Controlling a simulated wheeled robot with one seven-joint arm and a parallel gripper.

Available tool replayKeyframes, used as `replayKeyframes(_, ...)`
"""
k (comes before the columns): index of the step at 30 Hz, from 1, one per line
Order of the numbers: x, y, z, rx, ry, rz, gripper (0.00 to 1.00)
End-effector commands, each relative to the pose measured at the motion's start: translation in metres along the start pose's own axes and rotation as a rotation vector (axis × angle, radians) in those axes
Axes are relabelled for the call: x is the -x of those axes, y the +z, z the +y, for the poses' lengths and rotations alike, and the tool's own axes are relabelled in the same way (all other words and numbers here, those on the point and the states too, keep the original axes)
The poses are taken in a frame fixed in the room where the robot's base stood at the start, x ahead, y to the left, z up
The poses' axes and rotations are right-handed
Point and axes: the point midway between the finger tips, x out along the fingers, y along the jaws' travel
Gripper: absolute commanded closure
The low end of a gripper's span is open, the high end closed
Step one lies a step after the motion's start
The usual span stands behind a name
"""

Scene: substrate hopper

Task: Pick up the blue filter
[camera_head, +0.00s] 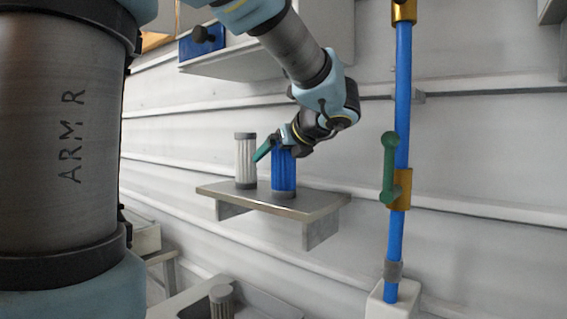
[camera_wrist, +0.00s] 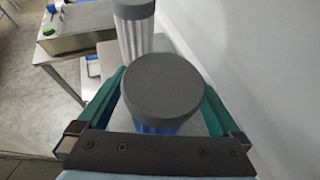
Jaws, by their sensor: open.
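The blue filter (camera_head: 284,175) stands upright on a small wall shelf (camera_head: 318,207) in the head view, to the right of a white filter (camera_head: 245,160). In the wrist view the blue filter's round grey cap (camera_wrist: 162,88) fills the middle, with a little blue below it. My gripper (camera_wrist: 163,98) is open, with one green finger on each side of the blue filter. I cannot tell whether the fingers touch it. In the head view my gripper (camera_head: 270,150) is at the filter's upper part and hides some of it.
The white filter also shows close beyond the blue one in the wrist view (camera_wrist: 135,35). A blue pipe (camera_head: 402,110) with a green valve handle (camera_head: 389,168) runs up the wall at right. A grey-capped filter (camera_head: 221,300) stands in a tray below the shelf.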

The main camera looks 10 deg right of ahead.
Motion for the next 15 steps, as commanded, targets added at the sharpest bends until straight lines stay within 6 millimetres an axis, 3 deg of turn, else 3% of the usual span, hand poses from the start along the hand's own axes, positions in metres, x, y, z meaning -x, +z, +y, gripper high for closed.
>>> replayKeyframes(4,0.0001,-0.0002,0.0001,0.000,0.000,0.000,0.00)
replayKeyframes(15,0.0005,0.0000,0.0001,0.000,0.000,-0.001,0.42)
